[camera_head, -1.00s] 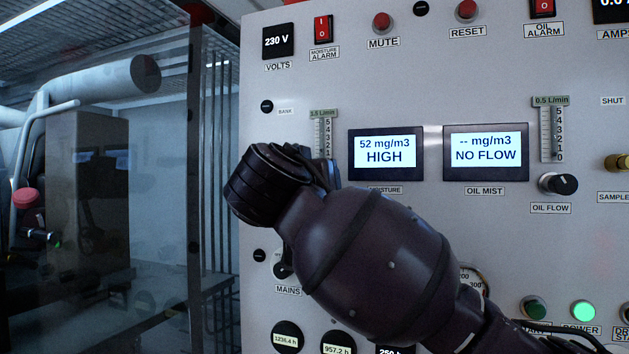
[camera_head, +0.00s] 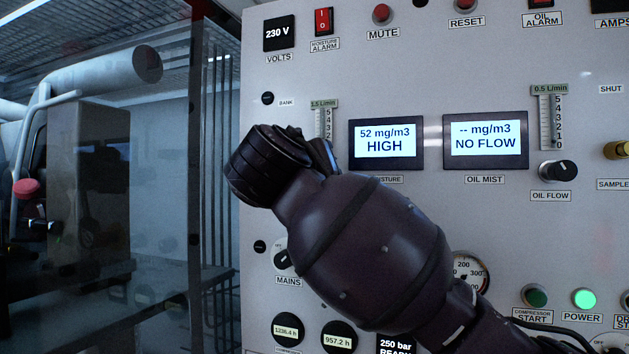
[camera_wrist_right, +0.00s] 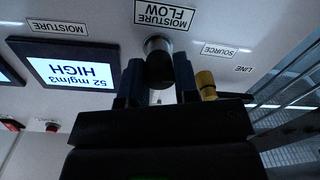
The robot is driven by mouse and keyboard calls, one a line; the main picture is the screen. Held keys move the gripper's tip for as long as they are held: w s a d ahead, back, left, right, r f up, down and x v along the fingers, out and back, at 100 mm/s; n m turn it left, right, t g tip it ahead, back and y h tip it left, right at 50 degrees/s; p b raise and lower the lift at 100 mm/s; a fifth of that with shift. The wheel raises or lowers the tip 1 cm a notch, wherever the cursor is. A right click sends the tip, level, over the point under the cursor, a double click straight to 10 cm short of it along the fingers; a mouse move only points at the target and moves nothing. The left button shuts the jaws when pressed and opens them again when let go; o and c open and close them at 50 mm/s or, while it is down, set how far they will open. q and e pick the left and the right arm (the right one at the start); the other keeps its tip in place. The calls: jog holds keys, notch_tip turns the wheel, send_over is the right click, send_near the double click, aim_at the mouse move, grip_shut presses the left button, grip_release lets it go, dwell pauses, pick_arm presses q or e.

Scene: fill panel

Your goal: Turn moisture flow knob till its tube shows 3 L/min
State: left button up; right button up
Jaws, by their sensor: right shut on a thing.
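The moisture flow knob (camera_wrist_right: 158,62) is a dark round knob with a pale end, beside its MOISTURE FLOW label in the upside-down right wrist view. My right gripper (camera_wrist_right: 157,78) is shut on it, one blue finger on each side. In the head view my right wrist and forearm hide the knob and the fingers. The moisture tube (camera_head: 323,122) shows above my wrist; its lower scale is hidden. The readout above it (camera_head: 324,104) looks like 1.5 L/min, but its first digit is hard to read. My left gripper is not in view.
The moisture display (camera_head: 386,143) reads 52 mg/m3 HIGH. The oil mist display (camera_head: 485,140) reads NO FLOW. The oil flow knob (camera_head: 558,171) is to the right. A brass fitting (camera_wrist_right: 206,84) stands close beside the fingers in the wrist view.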

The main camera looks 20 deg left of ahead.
jog(key=shift+n, duration=0.9)
jog(key=n, duration=0.2)
jog(key=shift+n, duration=0.3)
jog(key=n, duration=0.6)
jog(key=shift+a, duration=0.1)
jog(key=shift+n, duration=0.4)
jog(key=o, duration=0.9)
jog(key=shift+s, duration=0.15)
